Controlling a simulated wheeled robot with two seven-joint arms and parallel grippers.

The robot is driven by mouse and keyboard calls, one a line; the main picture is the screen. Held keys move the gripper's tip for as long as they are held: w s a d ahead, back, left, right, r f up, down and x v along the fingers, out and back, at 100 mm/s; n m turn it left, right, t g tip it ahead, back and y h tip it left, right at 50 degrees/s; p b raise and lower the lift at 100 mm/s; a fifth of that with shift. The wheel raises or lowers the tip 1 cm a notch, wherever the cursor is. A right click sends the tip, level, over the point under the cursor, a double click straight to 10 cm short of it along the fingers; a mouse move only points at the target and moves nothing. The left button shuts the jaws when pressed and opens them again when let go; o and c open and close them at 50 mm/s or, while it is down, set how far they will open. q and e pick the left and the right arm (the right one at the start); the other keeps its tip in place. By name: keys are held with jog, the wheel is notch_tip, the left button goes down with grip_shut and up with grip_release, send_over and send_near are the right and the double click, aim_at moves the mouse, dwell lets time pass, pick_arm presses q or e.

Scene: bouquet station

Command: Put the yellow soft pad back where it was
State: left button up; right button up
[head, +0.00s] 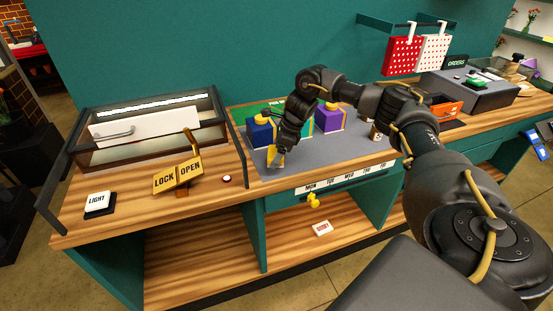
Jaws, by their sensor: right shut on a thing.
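My right gripper (279,158) reaches in from the right and points down over the grey mat (340,153). It is shut on the yellow soft pad (272,156), a small yellow piece at its fingertips. The pad is just in front of the blue box and close to the mat; I cannot tell whether it touches the mat. The fingers hide part of the pad. My left gripper is not in view.
A glass-fronted case (150,128), a LOCK/OPEN sign (178,177) and a LIGHT switch (98,203) are left. The mat's right front is clear.

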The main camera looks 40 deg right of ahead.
jog(key=shift+d+f+p, duration=0.2)
jog(key=shift+f+p, duration=0.1)
jog(key=shift+f, duration=0.05)
notch_tip(320, 180, down, 2)
jog(key=shift+w+f+p, duration=0.1)
jog(key=shift+p, duration=0.55)
jog(key=shift+f, duration=0.25)
jog(key=shift+f, duration=0.1)
jog(key=shift+f, duration=0.1)
jog(key=o, duration=1)
jog(key=shift+c, duration=0.2)
